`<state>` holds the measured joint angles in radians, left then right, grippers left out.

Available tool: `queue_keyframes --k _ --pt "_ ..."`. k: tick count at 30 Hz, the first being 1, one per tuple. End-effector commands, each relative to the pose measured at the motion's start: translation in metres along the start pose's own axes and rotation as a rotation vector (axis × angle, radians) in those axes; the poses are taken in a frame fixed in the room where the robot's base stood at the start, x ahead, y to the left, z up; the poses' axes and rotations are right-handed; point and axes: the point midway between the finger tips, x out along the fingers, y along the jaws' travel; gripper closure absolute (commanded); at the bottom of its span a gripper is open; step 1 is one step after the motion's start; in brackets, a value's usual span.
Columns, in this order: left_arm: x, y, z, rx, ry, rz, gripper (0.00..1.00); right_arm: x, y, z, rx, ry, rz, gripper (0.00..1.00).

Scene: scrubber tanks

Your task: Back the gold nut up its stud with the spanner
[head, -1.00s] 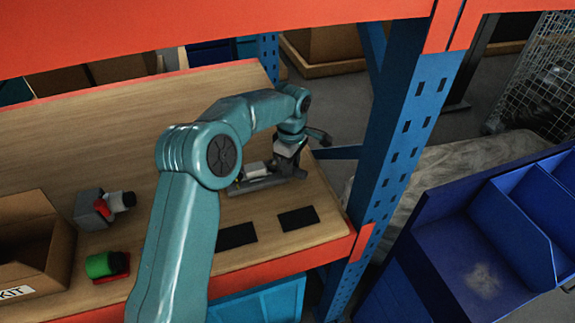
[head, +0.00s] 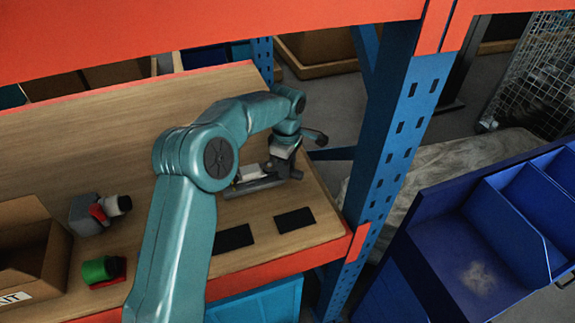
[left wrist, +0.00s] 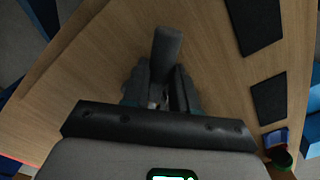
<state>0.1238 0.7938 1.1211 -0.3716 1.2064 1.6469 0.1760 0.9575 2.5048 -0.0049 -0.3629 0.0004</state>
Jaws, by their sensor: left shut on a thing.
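My left gripper (head: 284,170) is low over the right end of the wooden bench, at a grey fixture (head: 252,187) with a pale block on it. In the left wrist view my left gripper (left wrist: 160,98) is shut on a dark grey bar, which looks like the spanner (left wrist: 167,48); it sticks out beyond the fingers. The fingers hide most of what they hold. I cannot make out the gold nut or its stud, nor whether the spanner touches them. My right gripper is not in view.
Two black pads (head: 233,237) (head: 294,219) lie along the bench's front edge. A green cylinder on a red base (head: 101,270), a grey-and-red part (head: 92,213) and a cardboard box (head: 38,250) stand at left. A blue rack post (head: 392,150) rises close at right.

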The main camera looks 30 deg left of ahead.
Motion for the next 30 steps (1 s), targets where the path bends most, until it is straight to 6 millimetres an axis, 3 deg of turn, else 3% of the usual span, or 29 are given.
queue_keyframes --k 30 --pt "-0.021 0.0 0.0 0.005 0.0 0.002 1.0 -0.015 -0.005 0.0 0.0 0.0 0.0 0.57"
